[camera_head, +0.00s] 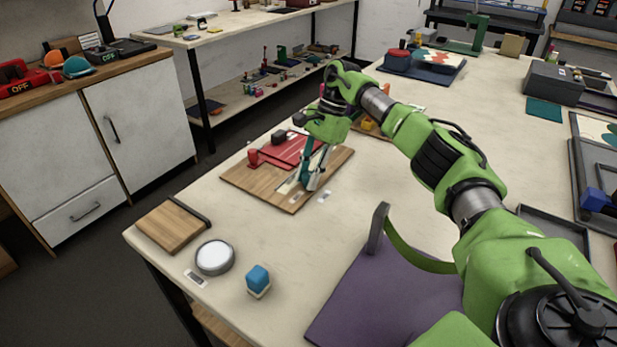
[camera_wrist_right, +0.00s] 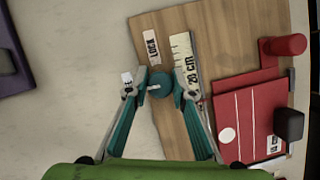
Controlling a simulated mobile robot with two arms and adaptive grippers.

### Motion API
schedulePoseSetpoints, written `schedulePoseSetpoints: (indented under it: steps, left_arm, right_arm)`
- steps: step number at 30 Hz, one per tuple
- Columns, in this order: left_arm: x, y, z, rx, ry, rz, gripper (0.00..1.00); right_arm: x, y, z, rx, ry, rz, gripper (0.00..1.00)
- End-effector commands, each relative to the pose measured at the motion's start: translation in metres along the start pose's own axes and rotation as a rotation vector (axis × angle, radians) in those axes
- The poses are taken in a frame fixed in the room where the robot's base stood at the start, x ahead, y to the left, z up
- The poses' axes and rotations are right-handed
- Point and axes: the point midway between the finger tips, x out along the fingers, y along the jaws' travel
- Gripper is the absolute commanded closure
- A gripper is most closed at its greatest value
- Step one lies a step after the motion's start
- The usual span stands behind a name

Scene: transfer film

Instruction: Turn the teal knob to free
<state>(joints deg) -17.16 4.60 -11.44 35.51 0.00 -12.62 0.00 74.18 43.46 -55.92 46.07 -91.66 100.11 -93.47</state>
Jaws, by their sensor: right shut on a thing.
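The teal knob (camera_wrist_right: 160,85) sits on a wooden board, with a white pointer mark on its left side in the wrist view. A LOCK label (camera_wrist_right: 152,45) lies above it in that view. A small white label (camera_wrist_right: 128,79) lies to its left, partly covered by a finger, its word not readable. My right gripper (camera_head: 311,184) reaches down to the board (camera_head: 250,184) and is shut on the knob, one teal finger on each side; it also shows in the wrist view (camera_wrist_right: 160,92). In the head view the fingers hide most of the knob. My left gripper is not in view.
A ruler strip (camera_wrist_right: 185,61) and a red plate (camera_wrist_right: 250,125) with a red knob (camera_wrist_right: 285,46) and black block (camera_wrist_right: 289,124) share the board.

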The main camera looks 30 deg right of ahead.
Motion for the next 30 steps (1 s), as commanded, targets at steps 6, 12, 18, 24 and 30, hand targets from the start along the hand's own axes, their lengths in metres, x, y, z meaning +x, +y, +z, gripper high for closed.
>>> schedulePoseSetpoints:
  steps: [6, 12, 18, 24, 30]
  left_arm:
    - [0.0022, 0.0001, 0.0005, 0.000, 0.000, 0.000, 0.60]
    - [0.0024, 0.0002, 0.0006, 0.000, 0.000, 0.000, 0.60]
    - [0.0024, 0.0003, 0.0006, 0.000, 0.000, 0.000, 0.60]
    - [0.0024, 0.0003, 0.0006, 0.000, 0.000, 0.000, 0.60]
    - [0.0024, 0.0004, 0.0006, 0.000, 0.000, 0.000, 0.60]
  right_arm:
    - [-0.0001, -0.0006, 0.0000, -0.050, 0.001, 0.019, 0.99]
    - [-0.0003, -0.0004, 0.0000, -0.064, 0.001, 0.024, 0.99]
    - [-0.0003, -0.0004, 0.0000, -0.064, 0.001, 0.024, 0.99]
    - [-0.0002, -0.0003, 0.0000, -0.063, 0.001, 0.024, 0.61]
    - [0.0000, -0.0001, -0.0002, -0.062, 0.001, 0.025, 0.61]
